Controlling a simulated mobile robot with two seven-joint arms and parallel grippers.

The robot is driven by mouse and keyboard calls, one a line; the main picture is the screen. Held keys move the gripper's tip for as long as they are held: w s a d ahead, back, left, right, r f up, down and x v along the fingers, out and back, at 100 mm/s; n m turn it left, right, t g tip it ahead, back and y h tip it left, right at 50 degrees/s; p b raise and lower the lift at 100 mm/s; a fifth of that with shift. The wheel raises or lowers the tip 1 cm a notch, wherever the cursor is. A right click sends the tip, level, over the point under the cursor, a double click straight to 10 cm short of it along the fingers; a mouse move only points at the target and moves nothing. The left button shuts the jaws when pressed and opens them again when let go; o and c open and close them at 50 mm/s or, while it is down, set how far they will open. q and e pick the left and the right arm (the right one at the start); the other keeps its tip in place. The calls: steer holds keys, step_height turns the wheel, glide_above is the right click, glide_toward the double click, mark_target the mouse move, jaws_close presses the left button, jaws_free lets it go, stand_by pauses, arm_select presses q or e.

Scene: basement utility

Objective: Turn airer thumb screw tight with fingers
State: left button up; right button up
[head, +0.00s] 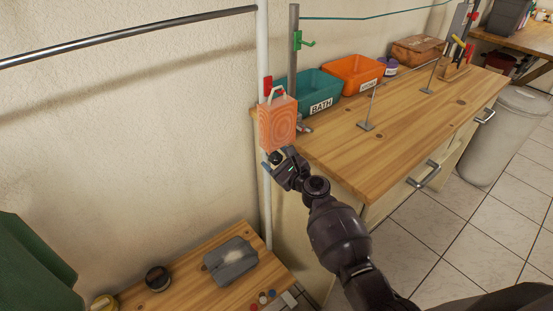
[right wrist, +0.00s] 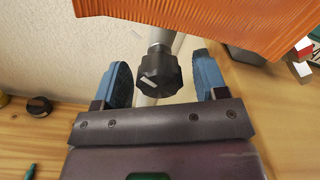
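The airer thumb screw is a black ridged knob with a pale mark (right wrist: 158,76), on a metal stem at the white upright pole (head: 266,205). In the head view the knob (head: 275,158) is small and partly hidden by my right gripper (head: 282,166). In the right wrist view, my right gripper (right wrist: 162,80) is open, with one blue finger on each side of the knob. A gap shows between each finger and the knob, so neither seems to touch it. My left gripper is not in view.
An orange ribbed block (head: 277,123) hangs just above the knob and my gripper. The wooden counter (head: 400,150) is close on the right, with teal (head: 318,92) and orange (head: 353,74) bins. A low wooden bench (head: 200,295) lies below.

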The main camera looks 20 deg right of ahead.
steer(key=p+v, duration=0.1)
steer(key=v, duration=0.9)
steer(key=shift+s, duration=0.4)
steer(key=shift+d, duration=0.15)
